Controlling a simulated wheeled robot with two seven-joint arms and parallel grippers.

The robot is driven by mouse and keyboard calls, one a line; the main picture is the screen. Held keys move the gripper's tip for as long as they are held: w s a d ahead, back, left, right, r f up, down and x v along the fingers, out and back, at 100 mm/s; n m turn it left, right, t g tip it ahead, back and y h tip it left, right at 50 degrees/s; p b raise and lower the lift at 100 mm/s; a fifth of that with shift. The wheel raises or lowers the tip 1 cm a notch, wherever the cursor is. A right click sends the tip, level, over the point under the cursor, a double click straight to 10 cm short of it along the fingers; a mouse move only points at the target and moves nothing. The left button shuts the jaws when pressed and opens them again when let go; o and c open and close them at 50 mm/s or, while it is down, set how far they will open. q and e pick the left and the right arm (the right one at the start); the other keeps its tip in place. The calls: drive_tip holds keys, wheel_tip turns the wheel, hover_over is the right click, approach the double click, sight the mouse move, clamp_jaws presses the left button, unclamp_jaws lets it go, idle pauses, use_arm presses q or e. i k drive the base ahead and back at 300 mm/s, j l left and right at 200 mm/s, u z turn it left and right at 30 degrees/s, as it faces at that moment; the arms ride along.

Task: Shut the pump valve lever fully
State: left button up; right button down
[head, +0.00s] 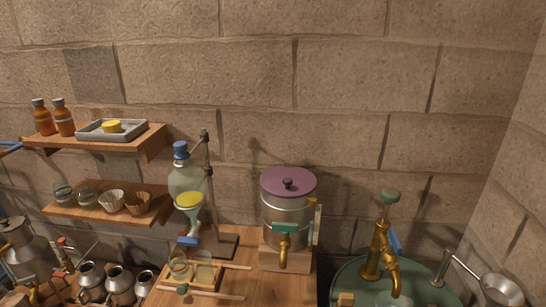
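A blue lever (395,242) sits on the right side of the pump's upper body and slants steeply. I cannot tell from this view how far it is turned. No gripper shows in the head view, so nothing is seen touching the pump or lever.
The green basin (345,275) holds a small wooden block and a bowl under the spout. A silver ladle-like cup (502,290) is at the right. A purple-lidded metal pot (288,184) stands left of the pump. Shelves with bottles (63,117) hang at left.

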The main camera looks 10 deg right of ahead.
sight(395, 243)
drive_tip(key=z, duration=1.2)
